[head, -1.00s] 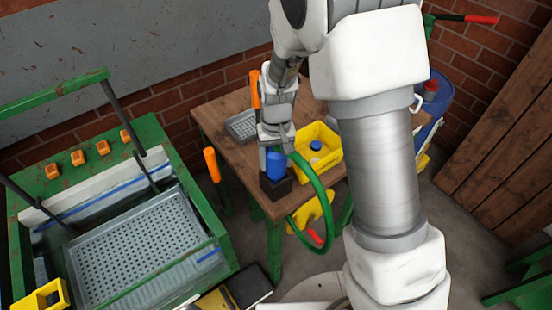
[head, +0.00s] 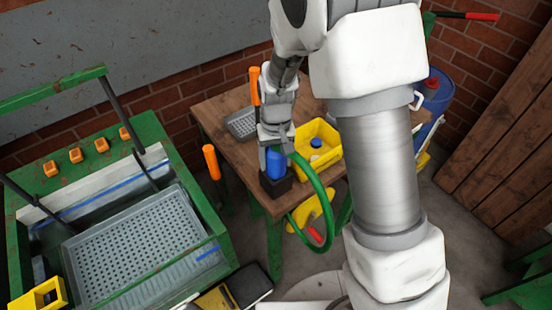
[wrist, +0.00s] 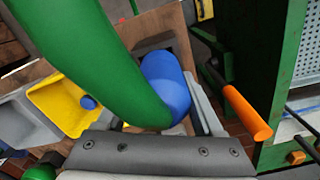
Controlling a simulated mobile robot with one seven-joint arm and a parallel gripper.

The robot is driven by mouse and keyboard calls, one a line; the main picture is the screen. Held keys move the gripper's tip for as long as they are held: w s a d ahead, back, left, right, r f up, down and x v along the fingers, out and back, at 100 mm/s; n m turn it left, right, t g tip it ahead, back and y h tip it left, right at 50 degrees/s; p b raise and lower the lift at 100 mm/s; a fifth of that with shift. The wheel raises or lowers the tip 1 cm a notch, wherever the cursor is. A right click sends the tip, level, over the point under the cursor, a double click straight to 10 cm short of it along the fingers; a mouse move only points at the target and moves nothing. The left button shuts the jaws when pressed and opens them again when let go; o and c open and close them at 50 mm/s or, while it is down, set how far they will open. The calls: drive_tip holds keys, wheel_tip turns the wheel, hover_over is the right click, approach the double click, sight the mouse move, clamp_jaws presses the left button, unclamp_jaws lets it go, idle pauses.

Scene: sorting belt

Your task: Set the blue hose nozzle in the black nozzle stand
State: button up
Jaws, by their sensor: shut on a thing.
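The blue hose nozzle (head: 276,164) is between the fingers of my gripper (head: 274,158), which is shut on it. A green hose (head: 325,205) runs from the nozzle and loops down past the table's front edge. The black nozzle stand (head: 276,187) is on the table's front corner, directly under the nozzle. The nozzle's lower end is at the stand's top; I cannot tell how deep it sits. In the wrist view the blue nozzle (wrist: 166,85) is partly covered by the green hose (wrist: 90,45), and the stand is mostly hidden behind them.
A yellow bin (head: 331,160) with a blue-capped item stands right of the nozzle on the wooden table (head: 222,112). A grey tray (head: 240,125) lies behind to the left. The green machine with a perforated tray (head: 140,240) is at left. A blue drum (head: 436,95) stands behind right.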

drive_tip(key=shift+f, duration=0.25)
drive_tip(key=o, duration=1.1)
drive_tip(key=shift+o, duration=0.2)
drive_tip(key=shift+r, duration=0.15)
wheel_tip(320, 180, up, 17)
drive_tip(key=shift+p, duration=0.45)
drive_tip(key=shift+r, duration=0.15)
drive_tip(key=s+d+r+m+t, duration=0.1)
drive_tip(key=s+d+r, duration=0.3)
drive_tip(key=s, duration=0.5)
drive_tip(key=s+d+r+m+t, duration=0.1)
drive_tip(key=s+d+r+t, duration=0.3)
drive_tip(key=s+d, duration=0.4)
drive_tip(key=shift+s+d+r+t, duration=0.2)
drive_tip(key=shift+s+r+t, duration=0.15)
drive_tip(key=shift+s, duration=0.45)
